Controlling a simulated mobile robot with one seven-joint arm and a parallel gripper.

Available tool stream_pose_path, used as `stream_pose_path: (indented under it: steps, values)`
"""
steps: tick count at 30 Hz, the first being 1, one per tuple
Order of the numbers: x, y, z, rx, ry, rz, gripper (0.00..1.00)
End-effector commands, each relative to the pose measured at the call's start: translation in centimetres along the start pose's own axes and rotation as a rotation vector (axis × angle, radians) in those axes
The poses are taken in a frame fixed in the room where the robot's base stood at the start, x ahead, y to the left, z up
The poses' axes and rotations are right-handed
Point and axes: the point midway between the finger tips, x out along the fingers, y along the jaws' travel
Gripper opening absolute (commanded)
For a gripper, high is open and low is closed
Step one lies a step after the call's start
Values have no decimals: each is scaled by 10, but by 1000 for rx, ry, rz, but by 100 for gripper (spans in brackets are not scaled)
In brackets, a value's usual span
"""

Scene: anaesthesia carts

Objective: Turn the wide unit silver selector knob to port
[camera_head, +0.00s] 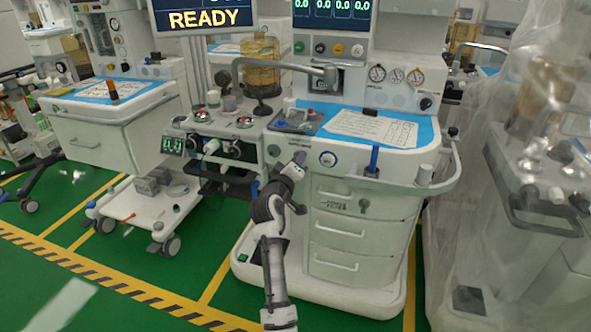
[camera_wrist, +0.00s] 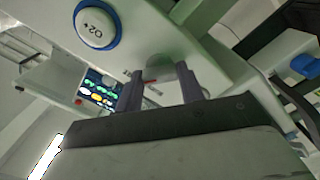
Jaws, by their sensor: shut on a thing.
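The wide unit is the white cart (camera_head: 335,255) with drawers in the middle of the head view. A small red mark shows beside the knob. In the head view my gripper hides this knob, so which way it points cannot be told.
Drawers lie below. A blue-covered worktop (camera_head: 425,128) with a paper is above. A plastic-draped machine (camera_head: 540,180) stands to the right.

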Motion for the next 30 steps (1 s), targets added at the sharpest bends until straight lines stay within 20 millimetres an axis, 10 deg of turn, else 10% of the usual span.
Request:
stream_pose_path:
  steps: [26,27,30]
  values:
    - [0,-1,0,147,-2,-2,15]
    - [0,-1,0,147,-2,-2,43]
    - [0,-1,0,146,-1,-1,56]
